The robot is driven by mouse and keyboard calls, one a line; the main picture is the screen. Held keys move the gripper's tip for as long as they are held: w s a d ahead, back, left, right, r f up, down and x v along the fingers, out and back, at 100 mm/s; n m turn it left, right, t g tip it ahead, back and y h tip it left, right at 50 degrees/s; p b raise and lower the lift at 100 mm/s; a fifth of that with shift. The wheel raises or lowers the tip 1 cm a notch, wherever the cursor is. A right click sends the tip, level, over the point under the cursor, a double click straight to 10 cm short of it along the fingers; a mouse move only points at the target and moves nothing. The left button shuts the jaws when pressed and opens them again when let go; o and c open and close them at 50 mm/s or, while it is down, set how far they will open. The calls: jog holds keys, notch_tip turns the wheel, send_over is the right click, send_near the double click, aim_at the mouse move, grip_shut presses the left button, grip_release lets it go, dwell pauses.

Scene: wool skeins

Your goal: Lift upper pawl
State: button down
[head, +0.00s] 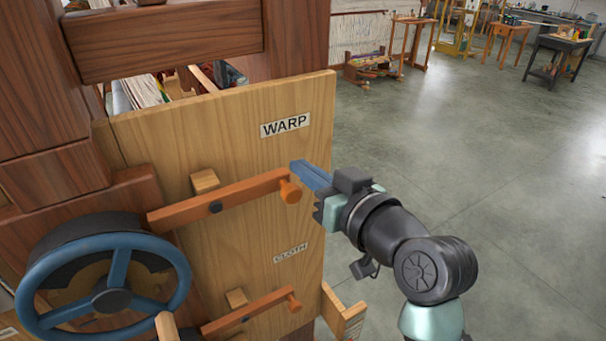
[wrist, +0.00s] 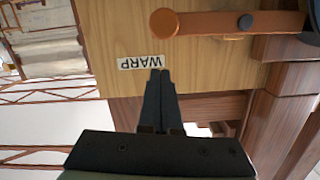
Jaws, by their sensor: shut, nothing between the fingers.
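The upper pawl (head: 235,198) is an orange-brown wooden lever on the board under the WARP label (head: 285,125). It turns on a dark pivot and has a round knob (head: 290,191) at its right end. In the wrist view the pawl (wrist: 215,22) appears upside down, with its knob (wrist: 164,22) toward the middle. My gripper (head: 300,170) is shut and empty, with its blue fingers just above and right of the knob. In the wrist view the fingertips (wrist: 160,72) lie by the WARP label, apart from the knob.
The lower pawl (head: 255,310) sits below by the CLOTH label (head: 291,253). A blue handwheel (head: 117,268) stands at the left by dark wooden beams (head: 165,42). The floor to the right is open, with tables (head: 562,45) far back.

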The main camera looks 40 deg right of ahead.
aim_at(298, 200)
jog(key=shift+w+a+f+p, duration=0.1)
jog(key=shift+f+p, duration=0.05)
jog(key=shift+f, duration=0.55)
jog(key=shift+a+f+p, duration=0.1)
jog(key=shift+f+p, duration=0.05)
jog(key=shift+f, duration=0.55)
jog(key=shift+f, duration=0.1)
jog(key=shift+d+f+m+b, duration=0.1)
jog(key=shift+f+m+b, duration=0.25)
jog(key=shift+f+m, duration=0.05)
jog(key=shift+d+f+m+y+b, duration=0.1)
jog(key=shift+f+m+y+b, duration=0.2)
jog(key=shift+f+m+b, duration=1.05)
jog(key=shift+a+f+m+t+b, duration=0.2)
jog(key=shift+f+m+t+b, duration=0.15)
jog(key=shift+f+m, duration=0.9)
jog(key=shift+f, duration=0.3)
jog(key=shift+r, duration=0.1)
